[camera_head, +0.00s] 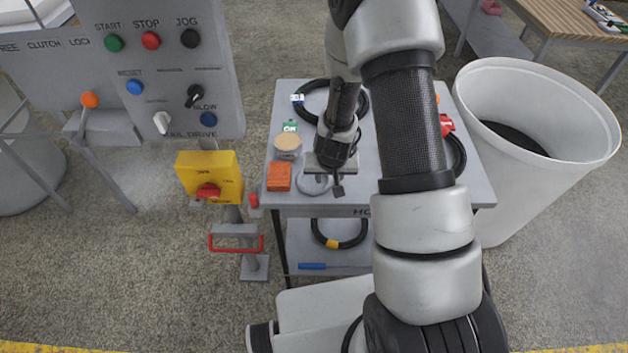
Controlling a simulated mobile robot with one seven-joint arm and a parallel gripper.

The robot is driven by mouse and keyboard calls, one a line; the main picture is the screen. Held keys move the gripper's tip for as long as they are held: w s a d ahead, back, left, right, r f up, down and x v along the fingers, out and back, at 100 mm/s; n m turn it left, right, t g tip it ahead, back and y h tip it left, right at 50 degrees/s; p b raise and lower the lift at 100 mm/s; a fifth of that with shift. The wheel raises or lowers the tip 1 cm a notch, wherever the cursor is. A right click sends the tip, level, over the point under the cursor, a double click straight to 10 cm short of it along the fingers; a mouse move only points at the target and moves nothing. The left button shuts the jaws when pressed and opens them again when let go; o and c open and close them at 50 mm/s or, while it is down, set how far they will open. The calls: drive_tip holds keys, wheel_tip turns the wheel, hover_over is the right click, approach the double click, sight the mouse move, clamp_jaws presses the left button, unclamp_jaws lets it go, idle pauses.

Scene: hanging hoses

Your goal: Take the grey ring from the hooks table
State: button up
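The hooks table (284,100) is a grey table in front of me, partly hidden behind my arm. A flat, pale grey ring (313,190) lies near its front edge, right of an orange block (279,177). My gripper (337,189) points down at the front of the table, over or just beside the right side of the ring. The gripper is dark and small here. I cannot tell whether its fingers are open or touch the ring.
A round tan-topped tin (288,146), black coiled hoses (312,86) and a red piece (445,123) share the tabletop. A lower shelf holds another black coil (325,240). A control panel (165,100) stands left, a large white bin (540,170) right.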

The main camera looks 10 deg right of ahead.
drive_tip(key=shift+w+f, duration=0.1)
drive_tip(key=shift+f, duration=0.1)
clamp_jaws()
drive_tip(key=shift+r, duration=0.1)
